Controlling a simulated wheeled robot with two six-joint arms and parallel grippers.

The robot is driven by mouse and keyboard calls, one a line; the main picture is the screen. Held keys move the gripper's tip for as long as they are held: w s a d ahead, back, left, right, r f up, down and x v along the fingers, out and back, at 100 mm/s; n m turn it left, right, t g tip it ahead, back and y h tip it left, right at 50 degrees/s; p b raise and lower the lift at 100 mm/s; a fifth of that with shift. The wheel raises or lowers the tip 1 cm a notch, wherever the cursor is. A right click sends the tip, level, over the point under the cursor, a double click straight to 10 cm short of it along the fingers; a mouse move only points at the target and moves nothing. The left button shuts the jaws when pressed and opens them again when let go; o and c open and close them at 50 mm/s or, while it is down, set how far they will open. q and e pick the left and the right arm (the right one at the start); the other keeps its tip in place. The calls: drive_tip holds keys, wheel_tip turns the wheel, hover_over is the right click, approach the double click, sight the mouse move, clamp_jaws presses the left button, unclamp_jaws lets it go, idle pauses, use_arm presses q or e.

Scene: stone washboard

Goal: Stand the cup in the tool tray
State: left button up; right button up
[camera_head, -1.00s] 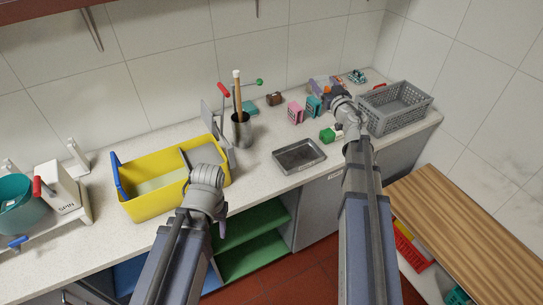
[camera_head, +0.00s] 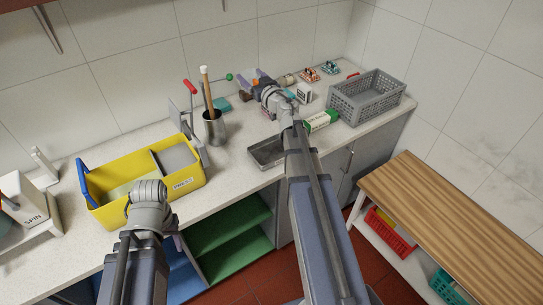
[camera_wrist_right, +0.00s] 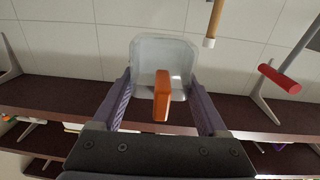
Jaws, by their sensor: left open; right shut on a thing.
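My right gripper (camera_head: 256,80) is shut on a pale grey cup (camera_wrist_right: 165,55) with an orange handle (camera_wrist_right: 162,96). In the right wrist view the cup sits between the two purple fingers, with its handle toward the wrist. In the head view the gripper is over the back of the counter, and the cup is mostly hidden. A shallow grey metal tray (camera_head: 262,158), which I take as the tool tray, lies near the counter's front edge, partly covered by my right arm. My left gripper (camera_head: 178,240) is open in front of the yellow bucket, its fingers mostly hidden by the wrist.
The yellow bucket (camera_head: 115,205) stands left of the tray. A metal holder (camera_head: 213,128) with a wooden-handled tool stands behind. A green and white box (camera_head: 320,121) and a grey basket (camera_head: 366,98) are right of my right arm. A wooden bench (camera_head: 450,215) stands at lower right.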

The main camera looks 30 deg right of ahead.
drive_tip(key=shift+y, duration=0.3)
drive_tip(key=s+d+f+b, duration=0.1)
drive_tip(key=d+f+b, duration=0.1)
drive_tip(key=f+b, duration=0.8)
drive_tip(key=s+d+f+b, duration=0.2)
drive_tip(key=d+f+b, duration=0.1)
drive_tip(key=f+b, duration=0.7)
drive_tip(key=s+d+f+b, duration=0.2)
drive_tip(key=f+b, duration=0.8)
drive_tip(key=f, duration=0.1)
drive_tip(key=shift+s+d, duration=0.1)
drive_tip(key=shift+d, duration=0.1)
drive_tip(key=shift+f+b, duration=0.15)
drive_tip(key=shift+b, duration=0.15)
drive_tip(key=shift+f, duration=0.15)
drive_tip(key=o, duration=1.3)
drive_tip(key=shift+r, duration=0.25)
drive_tip(key=s, duration=1.2)
drive_tip(key=shift+d, duration=0.45)
